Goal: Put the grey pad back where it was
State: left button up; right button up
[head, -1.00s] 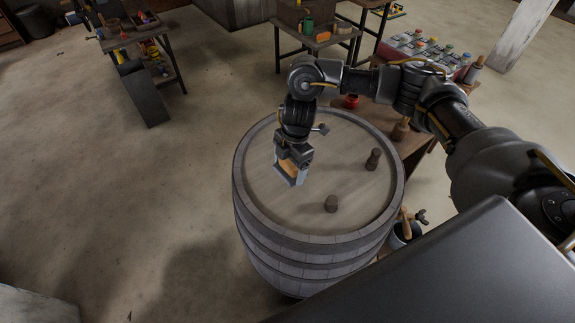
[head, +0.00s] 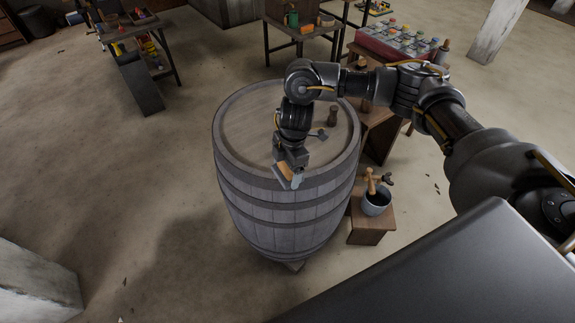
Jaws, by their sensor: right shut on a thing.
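My right gripper (head: 290,172) points down and shows over the front part of the barrel top (head: 247,123), near its rim. It is shut on a small block with a tan-orange face and a pale grey part, which looks like the grey pad (head: 297,180). I cannot tell how far it is above the wood. A dark brown peg (head: 332,116) stands on the barrel top behind and right of the gripper. A second peg is hidden behind my arm. My left gripper is out of view.
A bucket with tools (head: 376,203) stands on a small wooden stool (head: 371,233) right of the barrel. A wooden bench with a red crate of bottles (head: 385,48) is behind. Work tables stand at the back. The floor to the left is clear.

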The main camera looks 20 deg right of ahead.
jog(key=shift+s+f+m, duration=0.2)
jog(key=shift+s+m, duration=0.2)
jog(key=shift+s, duration=0.05)
jog(key=shift+s+a+f+m+b, duration=0.1)
jog(key=shift+s+f+m+b, duration=0.05)
jog(key=shift+f+m+b, duration=0.2)
jog(key=s+f+m+b, duration=0.3)
jog(key=s+f+b, duration=0.1)
jog(key=f+b, duration=0.2)
jog(key=s+d+f+m+t+b, duration=0.1)
jog(key=s+f+m+b, duration=0.2)
jog(key=f+b, duration=0.4)
notch_tip(320, 180, down, 2)
jog(key=shift+s+f, duration=0.15)
jog(key=shift+s, duration=0.75)
